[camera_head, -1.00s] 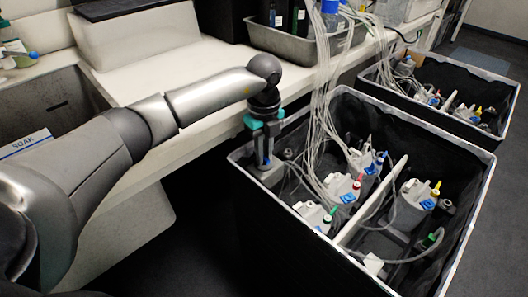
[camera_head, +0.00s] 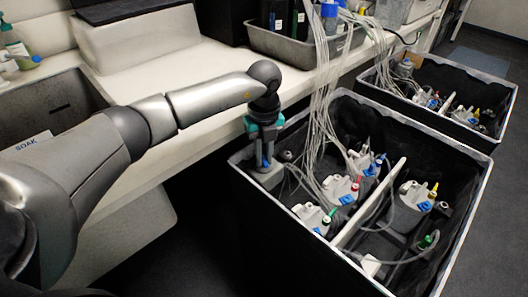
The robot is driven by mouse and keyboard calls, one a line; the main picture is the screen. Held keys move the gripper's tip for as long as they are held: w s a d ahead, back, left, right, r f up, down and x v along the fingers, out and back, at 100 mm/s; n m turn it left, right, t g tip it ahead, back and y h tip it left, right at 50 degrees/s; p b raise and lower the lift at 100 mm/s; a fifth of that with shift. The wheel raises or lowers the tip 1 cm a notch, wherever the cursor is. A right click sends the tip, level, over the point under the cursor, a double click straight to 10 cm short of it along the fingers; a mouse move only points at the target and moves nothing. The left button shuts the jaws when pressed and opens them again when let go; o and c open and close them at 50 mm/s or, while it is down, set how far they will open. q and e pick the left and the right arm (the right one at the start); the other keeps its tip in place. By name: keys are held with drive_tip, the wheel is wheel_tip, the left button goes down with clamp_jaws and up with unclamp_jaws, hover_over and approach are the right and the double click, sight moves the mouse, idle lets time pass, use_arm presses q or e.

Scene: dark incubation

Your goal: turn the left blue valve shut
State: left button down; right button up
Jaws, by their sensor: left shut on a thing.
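My left gripper (camera_head: 265,160) points down at the left corner of the near black crate (camera_head: 362,273). Its fingers are closed around a small blue valve (camera_head: 266,163) on top of a grey bottle (camera_head: 268,178) in that corner. The fingers hide much of the valve, so its exact angle cannot be told. Other grey bottles with blue valves stand in the same crate, one at the front (camera_head: 313,217) and one in the middle (camera_head: 340,190). My right gripper is not in view.
Clear tubes (camera_head: 318,100) hang from above into the near crate, close to the gripper's right. A second black crate (camera_head: 425,120) stands behind. The white bench (camera_head: 190,75) runs along the left, with a sink marked SOAK.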

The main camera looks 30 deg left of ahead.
use_arm(q)
drive_tip(key=m+p, duration=0.1)
drive_tip(key=m, duration=0.2)
drive_tip(key=shift+r+m, duration=0.1)
drive_tip(key=shift+m, duration=0.3)
drive_tip(key=m+p, duration=0.1)
drive_tip(key=m, duration=0.2)
drive_tip(key=shift+m, duration=3)
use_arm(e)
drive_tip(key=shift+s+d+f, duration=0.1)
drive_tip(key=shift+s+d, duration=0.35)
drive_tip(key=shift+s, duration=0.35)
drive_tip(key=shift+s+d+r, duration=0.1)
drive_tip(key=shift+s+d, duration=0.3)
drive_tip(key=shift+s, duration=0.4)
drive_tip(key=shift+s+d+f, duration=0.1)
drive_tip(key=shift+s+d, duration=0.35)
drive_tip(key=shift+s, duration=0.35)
use_arm(q)
drive_tip(key=c, duration=0.8)
unclamp_jaws()
drive_tip(key=shift+c, duration=0.2)
drive_tip(key=shift+a, duration=0.15)
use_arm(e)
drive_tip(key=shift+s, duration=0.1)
